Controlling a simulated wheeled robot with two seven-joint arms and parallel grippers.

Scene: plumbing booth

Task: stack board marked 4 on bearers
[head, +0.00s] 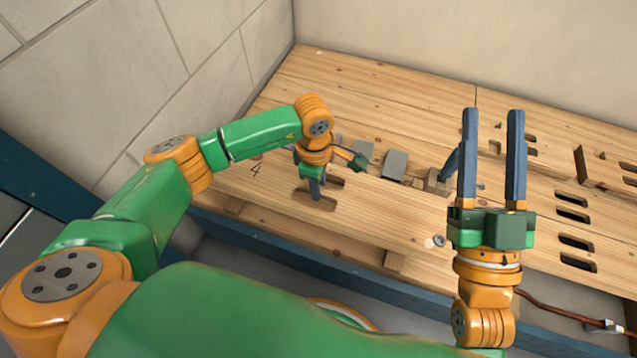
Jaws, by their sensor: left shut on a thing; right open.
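Short wooden bearers (395,262) show under the board's front edge, one near the middle and one near the left. My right gripper (493,118) is open and empty, its blue fingers pointing up over the right part of the bench.
Grey metal plates (394,165) and a small wooden block (437,183) sit behind my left gripper. Slotted boards (572,215) lie at the right. A brown hose (560,310) runs along the front right. Walls close off the left and back.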

